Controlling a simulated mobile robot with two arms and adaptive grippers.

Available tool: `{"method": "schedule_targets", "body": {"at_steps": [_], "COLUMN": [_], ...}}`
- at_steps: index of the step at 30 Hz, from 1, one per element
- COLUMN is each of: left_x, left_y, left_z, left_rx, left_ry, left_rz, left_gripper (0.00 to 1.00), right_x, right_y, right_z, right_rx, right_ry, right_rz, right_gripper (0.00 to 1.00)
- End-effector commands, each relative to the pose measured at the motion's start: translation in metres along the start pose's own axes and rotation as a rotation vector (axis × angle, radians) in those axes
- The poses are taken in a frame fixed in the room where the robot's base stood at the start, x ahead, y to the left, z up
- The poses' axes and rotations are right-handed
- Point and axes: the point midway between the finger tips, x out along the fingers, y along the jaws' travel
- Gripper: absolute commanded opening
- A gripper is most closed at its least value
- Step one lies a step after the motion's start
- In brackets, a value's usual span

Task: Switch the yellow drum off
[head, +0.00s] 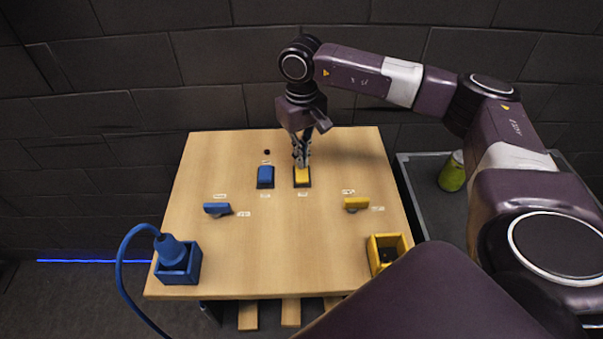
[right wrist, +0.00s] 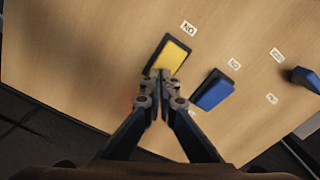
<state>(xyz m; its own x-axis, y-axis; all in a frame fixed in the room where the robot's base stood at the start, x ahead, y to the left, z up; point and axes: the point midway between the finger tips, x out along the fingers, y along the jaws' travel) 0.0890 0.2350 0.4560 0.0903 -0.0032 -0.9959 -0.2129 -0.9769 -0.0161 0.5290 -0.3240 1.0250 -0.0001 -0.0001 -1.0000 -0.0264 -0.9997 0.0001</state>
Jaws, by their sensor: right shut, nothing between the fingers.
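A yellow rocker button (head: 302,181) in a dark frame lies near the table's back middle; it also shows in the right wrist view (right wrist: 173,57). My right gripper (head: 302,164) points down, shut and empty, with its tips at this button's far end; contact is unclear. In the right wrist view the gripper's tips (right wrist: 160,75) overlap the button's lower edge. A yellow turn handle (head: 356,203) sits nearer, to the right. A yellow open box (head: 405,244) stands at the front right. I cannot tell which of these is the drum. My left gripper is out of view.
A blue rocker button (head: 265,176) lies just left of the yellow one. A blue handle (head: 217,208) and a blue box (head: 180,274) holding a corded blue plug (head: 171,248) are at left. A yellow-green can (head: 452,173) stands right of the wooden table (head: 290,250).

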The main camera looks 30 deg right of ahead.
Motion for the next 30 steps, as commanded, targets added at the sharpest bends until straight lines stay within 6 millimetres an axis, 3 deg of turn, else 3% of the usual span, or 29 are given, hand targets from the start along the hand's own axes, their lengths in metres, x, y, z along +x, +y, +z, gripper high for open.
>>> {"method": "schedule_targets", "body": {"at_steps": [17,30], "left_x": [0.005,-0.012], "left_y": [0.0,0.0], "left_z": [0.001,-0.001], "left_rx": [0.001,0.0], "left_ry": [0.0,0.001], "left_rz": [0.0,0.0], "left_gripper": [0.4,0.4], "right_x": [0.006,-0.026], "right_y": [0.0,0.0], "right_z": [0.0,0.0], "right_rx": [0.0,0.0], "right_ry": [-0.001,0.0], "right_rz": [0.0,-0.001], "right_gripper": [0.0,0.0]}}
